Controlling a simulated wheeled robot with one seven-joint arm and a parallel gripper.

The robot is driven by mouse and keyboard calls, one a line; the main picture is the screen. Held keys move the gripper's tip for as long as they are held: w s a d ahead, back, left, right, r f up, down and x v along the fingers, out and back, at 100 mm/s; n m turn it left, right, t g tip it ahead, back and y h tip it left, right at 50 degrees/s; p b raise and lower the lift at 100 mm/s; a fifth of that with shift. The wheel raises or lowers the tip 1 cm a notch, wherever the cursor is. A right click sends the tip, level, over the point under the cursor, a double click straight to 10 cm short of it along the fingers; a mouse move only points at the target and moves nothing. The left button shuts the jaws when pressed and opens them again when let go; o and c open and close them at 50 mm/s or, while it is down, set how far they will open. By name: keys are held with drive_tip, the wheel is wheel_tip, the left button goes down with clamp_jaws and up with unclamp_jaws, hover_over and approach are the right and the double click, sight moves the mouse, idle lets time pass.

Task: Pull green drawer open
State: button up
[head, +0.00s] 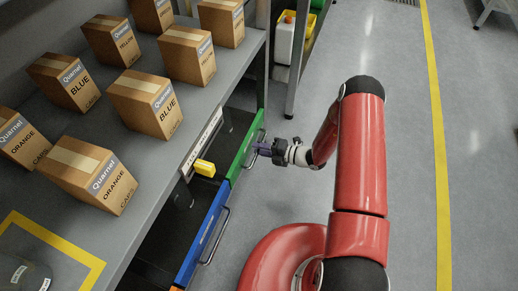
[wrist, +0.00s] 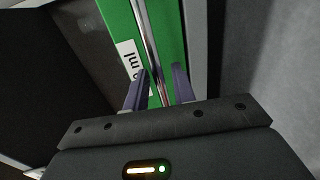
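The green drawer (head: 243,152) is under the workbench, in the middle of the head view. Its green front with a white label and a metal bar handle (wrist: 147,40) fills the upper middle of the wrist view. My gripper (head: 258,148) is at the handle, on the aisle side of the front. In the wrist view my gripper (wrist: 160,70) has its two purple fingers apart, with the handle bar running between them. I cannot tell whether either finger touches the bar. A dark space shows behind the green front.
A blue drawer (head: 203,235) with its own handle is nearer, beside the green one. Several cardboard boxes stand on top. The grey floor (head: 410,150) to the right is clear.

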drive_tip(key=shift+w+a+f, duration=0.1)
drive_tip(key=shift+a, duration=0.2)
clamp_jaws()
drive_tip(key=f+v, duration=0.2)
drive_tip(key=v, duration=1.1)
drive_tip(key=d+f+b+v, duration=0.1)
drive_tip(key=f+v, duration=0.2)
drive_tip(key=v, duration=1)
drive_tip(key=shift+f, duration=0.3)
drive_tip(key=shift+d, duration=0.1)
unclamp_jaws()
